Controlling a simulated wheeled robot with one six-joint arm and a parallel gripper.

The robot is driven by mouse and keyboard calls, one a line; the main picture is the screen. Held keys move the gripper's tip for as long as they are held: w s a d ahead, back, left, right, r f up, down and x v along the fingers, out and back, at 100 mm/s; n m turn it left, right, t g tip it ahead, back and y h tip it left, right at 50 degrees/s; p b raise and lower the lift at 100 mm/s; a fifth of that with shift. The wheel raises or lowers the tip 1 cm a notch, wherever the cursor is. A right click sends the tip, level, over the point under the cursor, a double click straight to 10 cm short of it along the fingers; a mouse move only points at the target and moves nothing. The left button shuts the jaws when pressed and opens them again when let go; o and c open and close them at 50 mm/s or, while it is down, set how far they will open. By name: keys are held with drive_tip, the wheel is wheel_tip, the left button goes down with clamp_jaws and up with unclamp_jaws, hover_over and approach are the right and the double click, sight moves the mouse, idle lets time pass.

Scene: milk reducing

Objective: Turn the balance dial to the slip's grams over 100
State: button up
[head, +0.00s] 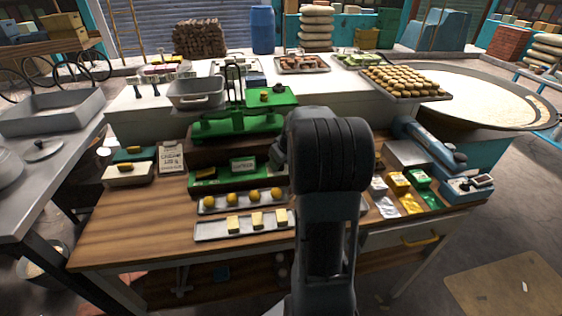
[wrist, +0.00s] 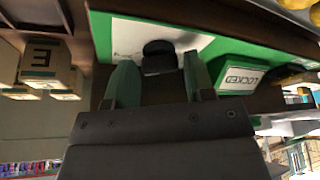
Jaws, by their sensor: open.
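In the wrist view a dark round dial knob (wrist: 160,57) sits on a white panel (wrist: 125,38) framed in green. My gripper (wrist: 158,80) is open, with one finger on each side of the knob; I cannot tell whether they touch it. My arm hides the gripper and knob in the head view. The green balance (head: 238,124) stands at the back of the wooden bench. A pale card with writing (head: 171,157), possibly the slip, stands left of it; its text is too small to read. A green-framed plate (wrist: 240,77) reads LOCKED, upside down.
A tray of yellow balls (head: 241,200) and a tray of pale blocks (head: 240,228) lie in front of the balance. Several packets (head: 398,183) lie right of my arm. The bench's front left (head: 135,220) is bare wood.

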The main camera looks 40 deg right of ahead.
drive_tip(key=shift+r, duration=0.1)
drive_tip(key=v, duration=1.3)
drive_tip(key=shift+r+b, duration=0.3)
drive_tip(key=shift+b, duration=0.15)
drive_tip(key=s+a+f, duration=0.4)
drive_tip(key=s+a, duration=0.2)
drive_tip(key=a, duration=0.5)
drive_tip(key=s+a+f, duration=0.4)
drive_tip(key=s+a, duration=0.2)
drive_tip(key=a, duration=0.6)
drive_tip(key=shift+s+a+f+m+g, duration=0.2)
drive_tip(key=shift+s+m+g, duration=0.1)
drive_tip(key=shift+g, duration=0.1)
